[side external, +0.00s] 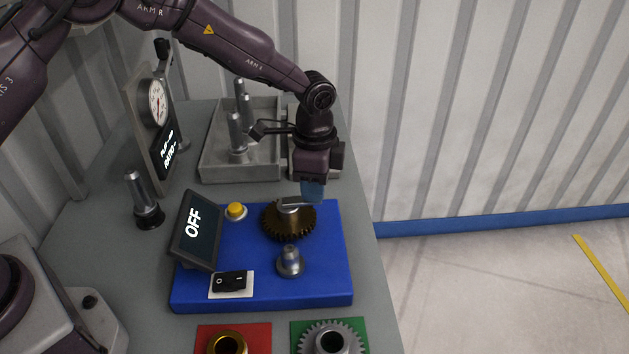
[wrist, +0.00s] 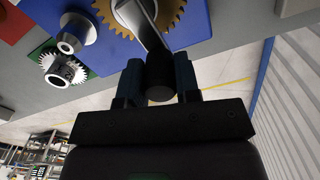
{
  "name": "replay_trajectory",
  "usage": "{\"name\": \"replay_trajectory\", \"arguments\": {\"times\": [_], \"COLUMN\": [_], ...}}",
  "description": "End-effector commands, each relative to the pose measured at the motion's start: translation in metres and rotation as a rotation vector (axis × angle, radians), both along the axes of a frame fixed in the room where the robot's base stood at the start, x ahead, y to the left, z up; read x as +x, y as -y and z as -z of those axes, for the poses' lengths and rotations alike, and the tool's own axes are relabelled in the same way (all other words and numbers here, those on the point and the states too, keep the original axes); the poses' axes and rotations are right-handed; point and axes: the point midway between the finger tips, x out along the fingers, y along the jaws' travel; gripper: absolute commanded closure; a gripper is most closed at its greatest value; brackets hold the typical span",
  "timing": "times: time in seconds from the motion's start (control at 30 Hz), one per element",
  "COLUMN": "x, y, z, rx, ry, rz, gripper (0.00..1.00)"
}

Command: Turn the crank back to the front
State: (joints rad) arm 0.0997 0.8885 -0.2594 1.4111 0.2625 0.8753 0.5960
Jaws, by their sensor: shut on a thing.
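The crank is a short metal arm (side external: 294,204) on top of a brass gear (side external: 288,224) on the blue base (side external: 333,270). In the wrist view the crank arm (wrist: 138,22) runs from the brass gear (wrist: 172,14) to a dark cylindrical handle (wrist: 160,76). My gripper (side external: 313,190) is at the right end of the crank in the side view. In the wrist view my gripper (wrist: 160,84) is shut on the handle, one blue finger on each side. The handle is mostly hidden by the fingers in the side view.
A bare post (side external: 290,262) stands in front of the brass gear. A screen (side external: 197,230) reads OFF, beside a yellow button (side external: 235,211) and black switch (side external: 230,281). A gauge stand (side external: 152,120) and grey tray (side external: 210,155) with upright metal parts stand behind.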

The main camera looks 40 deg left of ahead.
Motion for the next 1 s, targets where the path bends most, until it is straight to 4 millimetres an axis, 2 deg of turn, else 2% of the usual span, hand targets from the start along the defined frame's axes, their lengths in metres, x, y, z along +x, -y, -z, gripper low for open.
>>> {"name": "replay_trajectory", "arguments": {"times": [0.13,0.17,0.23,0.27,0.53,0.67,0.77,1.0], "x": [0.0,0.0,0.0,0.0,0.0,0.0,0.001,0.001], "y": [-0.001,-0.001,-0.001,-0.001,0.0,0.0,0.0,0.0], "z": [-0.002,-0.002,-0.001,-0.001,-0.001,-0.011,-0.028,-0.082], "rx": [0.001,0.001,0.001,0.001,0.0,0.0,-0.001,-0.001], "ry": [-0.001,-0.001,-0.001,-0.001,0.0,0.001,0.003,0.004], "rz": [-0.003,-0.003,-0.004,-0.003,-0.003,-0.003,-0.003,-0.005], "gripper": [0.93,0.63,0.47,0.44,0.44,0.44,0.44,0.44]}}
